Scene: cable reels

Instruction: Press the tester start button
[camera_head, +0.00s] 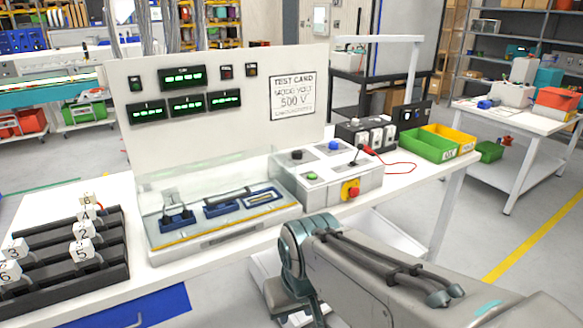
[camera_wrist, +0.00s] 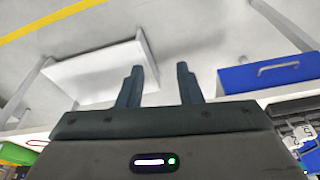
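The tester's grey control box (camera_head: 335,182) stands on the white bench. Its sloped top carries a green button (camera_head: 311,176), a blue button (camera_head: 334,146), a black knob (camera_head: 297,154) and a small lever (camera_head: 358,156). A red knob on a yellow plate (camera_head: 350,190) sits on its front. I cannot read which control is marked start. My gripper (camera_wrist: 160,70) is open and empty in the wrist view, pointing at the floor and a white lower shelf (camera_wrist: 95,72). In the head view my arm is in front of the bench, right of centre, and the fingers cannot be made out.
A clear-covered test tray (camera_head: 222,215) adjoins the box on the left, below the display panel (camera_head: 220,100). A rack of numbered blocks (camera_head: 70,262) stands at the left. Green (camera_head: 425,145) and yellow bins (camera_head: 455,138) and a red cable (camera_head: 395,166) lie right of the box.

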